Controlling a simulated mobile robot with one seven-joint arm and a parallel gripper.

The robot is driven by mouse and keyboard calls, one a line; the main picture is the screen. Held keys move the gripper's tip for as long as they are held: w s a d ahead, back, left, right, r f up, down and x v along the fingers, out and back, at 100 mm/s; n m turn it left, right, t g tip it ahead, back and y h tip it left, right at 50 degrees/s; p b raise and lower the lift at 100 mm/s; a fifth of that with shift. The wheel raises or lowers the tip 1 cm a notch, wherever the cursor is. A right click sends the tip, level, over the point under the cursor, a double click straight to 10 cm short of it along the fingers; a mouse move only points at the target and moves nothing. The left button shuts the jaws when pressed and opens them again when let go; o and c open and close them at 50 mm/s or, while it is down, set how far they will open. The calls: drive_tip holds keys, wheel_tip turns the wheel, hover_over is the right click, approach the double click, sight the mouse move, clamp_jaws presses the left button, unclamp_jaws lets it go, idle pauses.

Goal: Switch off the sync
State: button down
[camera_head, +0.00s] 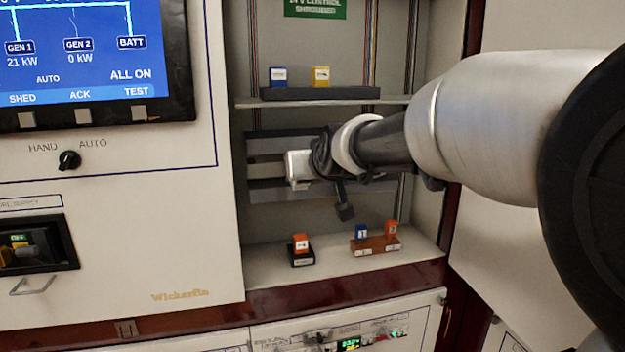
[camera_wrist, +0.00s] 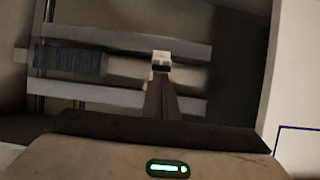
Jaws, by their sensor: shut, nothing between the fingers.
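No label reading sync can be read in either view, so I cannot tell which device it is. In the wrist view, which is upside down against the head view, my gripper (camera_wrist: 160,80) points at a rail panel (camera_wrist: 120,92) with its dark fingers together. A small pale block (camera_wrist: 161,57) shows at the fingertips; I cannot tell whether they touch it. A dark bluish ribbed block (camera_wrist: 68,61) sits on the rail further left. In the head view, the rail panel (camera_head: 268,146) is in the middle of the niche, and my arm and wrist hide much of it.
On the niche floor are an orange block (camera_head: 300,243) on a dark base and a brown holder (camera_head: 375,245) with blue and orange blocks. A display (camera_head: 85,60) and a HAND/AUTO knob (camera_head: 69,160) are left.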

drive_tip(key=shift+s+f+b, duration=0.15)
drive_tip(key=shift+f+b, duration=0.15)
drive_tip(key=shift+r, duration=0.1)
drive_tip(key=shift+r+p, duration=0.5)
drive_tip(key=shift+r, duration=0.2)
